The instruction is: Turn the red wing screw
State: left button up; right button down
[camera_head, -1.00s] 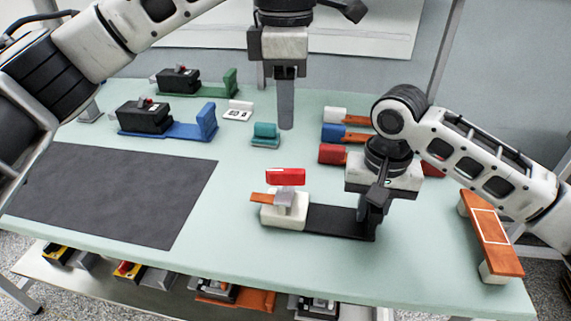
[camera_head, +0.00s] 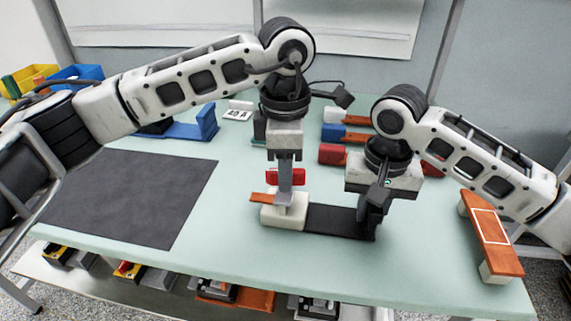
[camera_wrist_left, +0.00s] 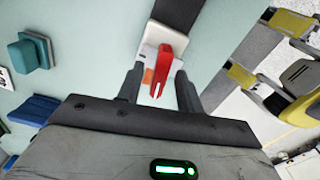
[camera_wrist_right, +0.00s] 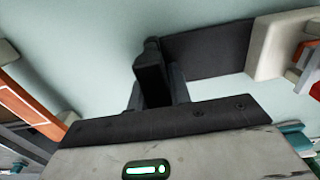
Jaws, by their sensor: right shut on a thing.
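The red wing screw (camera_head: 271,176) stands above the cream block (camera_head: 290,212) at the left end of a black-based fixture (camera_head: 330,220), partly hidden behind my left gripper. My left gripper (camera_head: 286,190) points down at this block. In the left wrist view its fingers (camera_wrist_left: 160,80) are open, one on each side of the red wing screw (camera_wrist_left: 164,66), with gaps visible; contact cannot be told. My right gripper (camera_head: 374,205) is shut on the black upright (camera_wrist_right: 148,75) at the fixture's right end. An orange tab (camera_head: 262,198) sticks out left of the cream block.
A dark mat (camera_head: 130,195) covers the table's left. Blue (camera_head: 333,132) and red (camera_head: 331,153) blocks lie behind the fixture. An orange bridge-like piece (camera_head: 491,232) stands at the right edge. A "40 A" card (camera_head: 238,114) lies at the back.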

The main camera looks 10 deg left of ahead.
pick_arm(q)
grip_shut()
jog(key=shift+n, duration=0.3)
jog(key=n, duration=0.3)
jog(key=shift+n, duration=0.4)
jog(key=n, duration=0.3)
jog(key=shift+n, duration=0.3)
jog(key=n, duration=0.4)
jog(key=shift+n, duration=2)
